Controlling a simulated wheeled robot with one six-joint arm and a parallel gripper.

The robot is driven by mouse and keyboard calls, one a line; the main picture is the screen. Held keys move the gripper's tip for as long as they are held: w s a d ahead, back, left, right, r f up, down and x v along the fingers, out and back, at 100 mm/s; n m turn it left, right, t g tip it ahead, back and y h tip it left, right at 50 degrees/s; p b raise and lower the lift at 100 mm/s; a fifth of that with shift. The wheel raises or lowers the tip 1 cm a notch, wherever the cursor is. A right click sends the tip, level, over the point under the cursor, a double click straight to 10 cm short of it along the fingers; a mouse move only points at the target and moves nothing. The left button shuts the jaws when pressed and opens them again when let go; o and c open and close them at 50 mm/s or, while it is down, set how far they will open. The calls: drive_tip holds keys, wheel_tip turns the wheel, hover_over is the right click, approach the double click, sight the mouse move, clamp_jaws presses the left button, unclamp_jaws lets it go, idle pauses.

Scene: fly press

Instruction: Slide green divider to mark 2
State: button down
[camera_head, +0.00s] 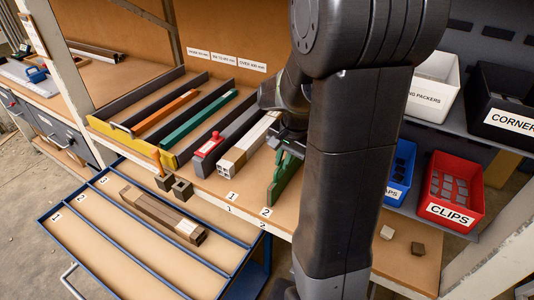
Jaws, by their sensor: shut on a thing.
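The green divider (284,181) stands upright on the wooden bench shelf, its front end close behind the mark 2 label (266,212) at the shelf edge. My gripper (289,149) is above it and shut on its top edge. My arm hides the back of the divider and part of the gripper. The mark 1 label (231,196) is to the left, in front of a bundle of pale square bars (245,145).
A red block (209,145) sits left of the bars. Orange (166,111) and green strips (199,117) lie in the rack. A red CLIPS bin (452,188) and a blue bin (402,168) are right of my arm. A blue-edged tray (115,245) with dark bars is below.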

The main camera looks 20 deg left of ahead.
drive_tip(key=shift+d, duration=0.1)
drive_tip(key=c, duration=1.5)
unclamp_jaws()
drive_tip(key=shift+r, duration=0.1)
drive_tip(key=d+r, duration=0.1)
drive_tip(key=r, duration=0.8)
drive_tip(key=d+r, duration=0.1)
drive_tip(key=r, duration=0.3)
drive_tip(key=shift+s+d+r, duration=0.15)
drive_tip(key=shift+d+r, duration=0.05)
drive_tip(key=shift+d, duration=0.15)
drive_tip(key=shift+f, duration=0.15)
drive_tip(key=a+f, duration=0.1)
drive_tip(key=f, duration=0.3)
drive_tip(key=a+f, duration=0.1)
drive_tip(key=f, duration=0.8)
drive_tip(key=shift+a+f, duration=0.2)
drive_tip(key=shift+a, duration=0.2)
drive_tip(key=shift+w+a, duration=0.2)
